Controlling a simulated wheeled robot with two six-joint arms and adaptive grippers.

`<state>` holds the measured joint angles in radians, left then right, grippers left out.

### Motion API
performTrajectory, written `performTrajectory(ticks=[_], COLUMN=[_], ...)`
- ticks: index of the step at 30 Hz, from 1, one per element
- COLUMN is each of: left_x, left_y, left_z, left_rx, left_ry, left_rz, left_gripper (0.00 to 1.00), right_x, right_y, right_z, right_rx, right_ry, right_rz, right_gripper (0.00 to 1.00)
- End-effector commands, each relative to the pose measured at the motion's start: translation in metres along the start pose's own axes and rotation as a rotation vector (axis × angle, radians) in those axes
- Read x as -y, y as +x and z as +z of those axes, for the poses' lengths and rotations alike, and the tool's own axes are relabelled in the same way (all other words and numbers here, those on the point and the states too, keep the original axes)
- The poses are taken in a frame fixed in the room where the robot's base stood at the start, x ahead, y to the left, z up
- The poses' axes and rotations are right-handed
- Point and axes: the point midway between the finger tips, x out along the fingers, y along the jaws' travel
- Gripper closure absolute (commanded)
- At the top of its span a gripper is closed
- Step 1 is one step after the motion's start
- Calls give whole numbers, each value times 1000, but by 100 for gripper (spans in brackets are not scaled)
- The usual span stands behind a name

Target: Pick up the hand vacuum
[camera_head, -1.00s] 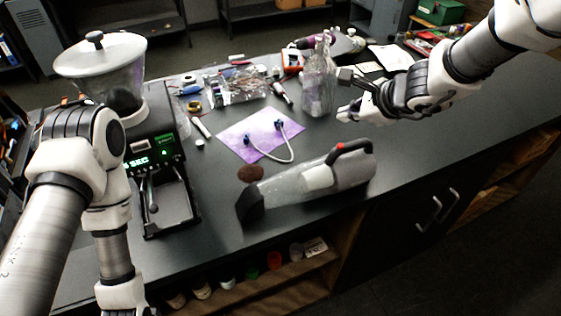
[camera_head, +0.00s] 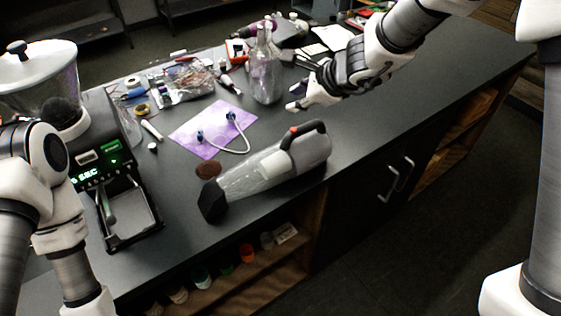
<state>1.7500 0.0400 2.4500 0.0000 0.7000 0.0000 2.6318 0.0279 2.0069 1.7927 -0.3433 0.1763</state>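The hand vacuum (camera_head: 268,168) lies on its side on the dark worktop, near the front edge. It has a clear and grey body, a black nozzle (camera_head: 211,202) pointing to the lower left, and a dark handle (camera_head: 314,127) with a red button at the upper right. My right gripper (camera_head: 297,84) is above the worktop, beyond the vacuum's handle and apart from it. Its fingers are spread with nothing between them. My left arm comes down at the left edge, and its gripper is out of the picture.
A coffee grinder (camera_head: 97,150) stands at the left. A glass bottle (camera_head: 265,72) stands close to my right gripper. A purple mat (camera_head: 190,137) with a white tube and a brown round patch (camera_head: 208,169) lie behind the vacuum. The worktop to the right is clear.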

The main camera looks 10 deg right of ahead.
Motion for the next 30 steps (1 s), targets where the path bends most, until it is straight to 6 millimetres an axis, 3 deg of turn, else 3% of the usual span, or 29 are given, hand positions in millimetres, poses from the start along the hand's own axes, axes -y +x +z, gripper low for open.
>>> performTrajectory(ticks=[2, 5, 7, 10, 12, 15, 17, 20, 21, 24, 27, 30], left_x=[0, 0, 0, 0, 0, 0, 0, 0, 0, 0, 0, 0], left_y=[0, 0, 0, 0, -1, -2, -2, -3, -3, -4, -6, -13], left_z=[0, 0, 0, 0, 0, 0, 0, 0, 0, 0, 0, 0], left_rx=[0, 0, 0, 0, 0, 0, 0, 0, 0, 0, 0, 0], left_ry=[0, 0, 0, 0, 0, 0, 0, 0, 0, 0, 0, 0], left_rz=[0, 0, 0, 0, 0, 0, 0, 0, 0, 0, 0, 0], left_gripper=[60, 60, 60, 60, 60, 60, 60, 60, 60, 60, 60, 60], right_x=[1, 2, 14, 42, 58, 59, 43, -4, -30, -75, -85, -78], right_y=[-2, -18, -40, -66, -72, -63, -52, -33, -23, 2, 12, 21], right_z=[-28, -89, -130, -160, -155, -121, -96, -65, -61, -81, -90, -88], right_rx=[-132, -417, -618, -782, -773, -591, -423, -147, -69, -47, -57, -58], right_ry=[63, 62, -4, -171, -318, -502, -577, -641, -660, -651, -645, -648], right_rz=[-13, -73, -189, -423, -604, -807, -876, -882, -842, -711, -678, -676], right_gripper=[68, 68, 68, 68, 68, 68, 68, 68, 68, 68, 68, 68])
